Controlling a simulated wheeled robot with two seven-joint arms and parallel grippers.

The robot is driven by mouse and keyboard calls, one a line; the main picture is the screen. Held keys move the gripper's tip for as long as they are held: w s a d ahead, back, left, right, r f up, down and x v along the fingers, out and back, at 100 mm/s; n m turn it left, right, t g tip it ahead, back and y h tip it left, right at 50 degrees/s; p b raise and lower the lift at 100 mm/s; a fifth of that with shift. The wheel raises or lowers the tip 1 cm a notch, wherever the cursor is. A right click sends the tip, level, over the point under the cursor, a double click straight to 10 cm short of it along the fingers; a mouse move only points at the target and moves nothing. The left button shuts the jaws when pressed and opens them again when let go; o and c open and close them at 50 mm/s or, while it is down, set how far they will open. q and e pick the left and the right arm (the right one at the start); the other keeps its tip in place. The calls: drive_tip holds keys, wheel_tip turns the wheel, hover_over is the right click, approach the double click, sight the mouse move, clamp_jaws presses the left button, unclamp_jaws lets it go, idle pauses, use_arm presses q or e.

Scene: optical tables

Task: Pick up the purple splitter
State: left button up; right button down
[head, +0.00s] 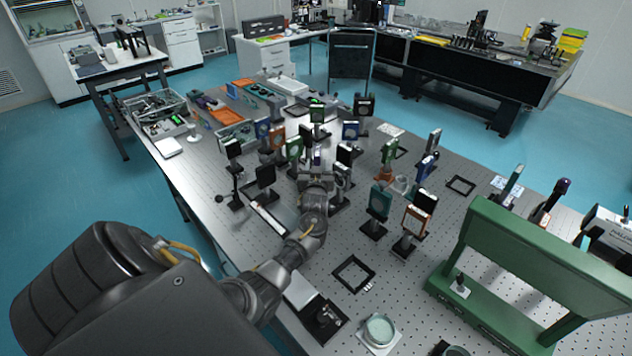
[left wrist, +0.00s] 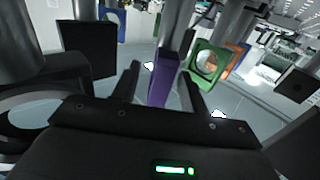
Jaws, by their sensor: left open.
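The purple splitter (left wrist: 162,80) stands upright in the left wrist view, on a grey post, between the two dark fingers of my left gripper (left wrist: 158,92). The fingers are apart, one on each side of it, and I cannot tell whether either touches it. In the head view a small part of the purple splitter (head: 317,157) shows just beyond my left gripper (head: 317,173), among the mounted optics. The gripper hides its lower part. My right gripper is not in view.
Mounted optics crowd the gripper: a green-framed one (left wrist: 208,62), a black plate (left wrist: 90,48) and an orange-framed one (left wrist: 238,60). In the head view, a green bridge-like frame (head: 545,250) stands at the right. The perforated table (head: 330,240) has free room at front.

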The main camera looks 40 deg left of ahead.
use_arm(q)
drive_tip(key=shift+c, duration=0.4)
clamp_jaws()
drive_tip(key=shift+r, duration=0.1)
idle(0.8)
